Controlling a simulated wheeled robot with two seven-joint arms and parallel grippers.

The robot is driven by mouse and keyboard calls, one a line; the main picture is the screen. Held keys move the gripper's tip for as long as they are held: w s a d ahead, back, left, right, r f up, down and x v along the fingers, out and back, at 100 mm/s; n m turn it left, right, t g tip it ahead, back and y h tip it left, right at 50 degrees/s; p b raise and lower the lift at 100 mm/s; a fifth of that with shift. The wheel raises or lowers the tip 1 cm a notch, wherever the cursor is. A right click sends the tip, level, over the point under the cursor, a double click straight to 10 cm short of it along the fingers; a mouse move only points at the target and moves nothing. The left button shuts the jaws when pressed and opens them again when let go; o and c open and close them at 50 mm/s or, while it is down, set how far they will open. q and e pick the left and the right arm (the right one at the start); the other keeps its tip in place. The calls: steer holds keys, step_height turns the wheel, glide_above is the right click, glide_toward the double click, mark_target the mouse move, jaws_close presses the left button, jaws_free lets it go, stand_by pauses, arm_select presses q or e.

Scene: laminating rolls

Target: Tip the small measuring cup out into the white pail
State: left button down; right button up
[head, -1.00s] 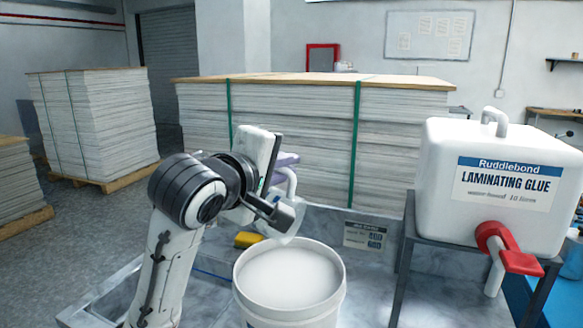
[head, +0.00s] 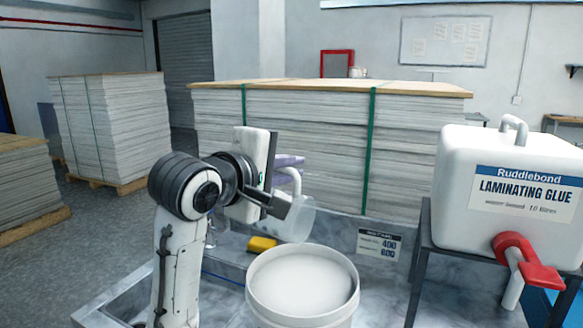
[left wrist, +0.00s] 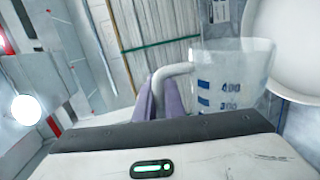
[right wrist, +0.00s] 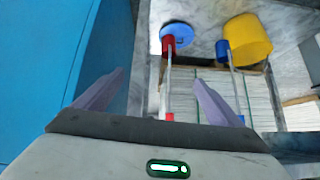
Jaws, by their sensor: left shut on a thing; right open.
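My left gripper (head: 288,172) is shut on the handle of the small measuring cup (head: 299,220), a clear cup with blue scale marks. The cup hangs just above and behind the rim of the white pail (head: 254,284), close to upright. In the left wrist view the cup (left wrist: 235,80) shows its 400 and 300 marks, with the pail (left wrist: 297,50) beside it. The pail holds a whitish surface. I cannot tell what is in the cup. My right gripper (right wrist: 155,98) is open and empty; it is out of the head view.
A Ruddlebond glue container (head: 500,185) with a red tap stands on a dark frame at the right. A yellow object (head: 262,244) lies behind the pail. A small placard (head: 378,245) stands behind. The right wrist view shows a yellow cylinder (right wrist: 248,40) and a blue disc (right wrist: 177,34).

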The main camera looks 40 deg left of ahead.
arm_select(q)
steer(key=shift+a, duration=0.1)
steer(key=shift+s+a+f+n+h, duration=0.2)
steer(key=shift+a+f+n, duration=0.2)
steer(key=shift+a+n, duration=0.3)
steer(key=shift+s+a+f+n+h, duration=0.1)
steer(key=shift+a+f+n+h, duration=0.1)
steer(key=shift+a+f+n, duration=0.45)
steer(key=shift+w+a+r, duration=0.1)
steer(key=shift+a+r, duration=0.05)
steer(key=shift+r, duration=0.1)
steer(key=shift+s+a+f+n+t+h, duration=0.2)
steer(key=shift+a+f+n+t+h, duration=0.15)
steer(key=shift+a+f+n, duration=0.85)
steer(key=shift+a, duration=0.15)
steer(key=shift+s+a+f+n+h, duration=0.1)
steer(key=shift+a+f+n+h, duration=0.15)
steer(key=shift+a+n, duration=0.3)
steer(key=shift+a+f+n+h, duration=0.15)
steer(key=shift+a+n+h, duration=0.05)
steer(key=shift+a+n, duration=0.25)
steer(key=shift+n, duration=0.25)
